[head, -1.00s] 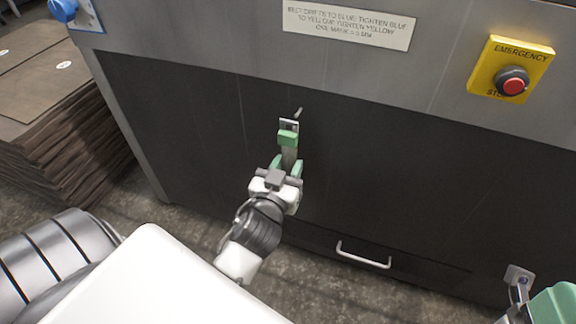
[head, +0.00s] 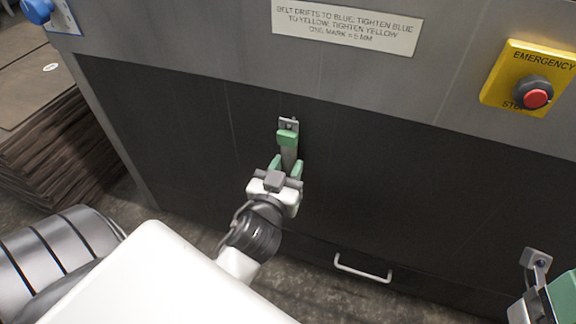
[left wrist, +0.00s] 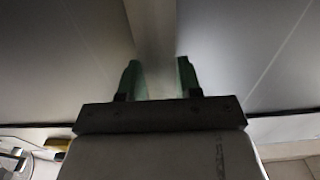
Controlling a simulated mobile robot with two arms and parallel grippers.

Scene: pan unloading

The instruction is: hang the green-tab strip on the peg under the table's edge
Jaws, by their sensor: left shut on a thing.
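The green-tab strip is a narrow grey strip with a green tab (head: 288,138) near its top and a small holed end plate above the tab. My left gripper (head: 286,168) is shut on the strip below the tab and holds it upright before the dark panel. In the left wrist view the strip (left wrist: 153,45) runs between the two green fingers. The peg does not stand out clear of the strip; a small dark spot shows in the end plate, and I cannot tell whether the peg is through the hole. My right gripper (head: 562,295) is cut off at the lower right.
The dark panel (head: 180,130) lies under a grey metal edge with a printed label (head: 347,28) and a yellow emergency-stop box (head: 530,78). A drawer handle (head: 362,268) is below right. A small grey plate (head: 537,259) shows by my right gripper. Stacked brown sheets (head: 55,145) stand left.

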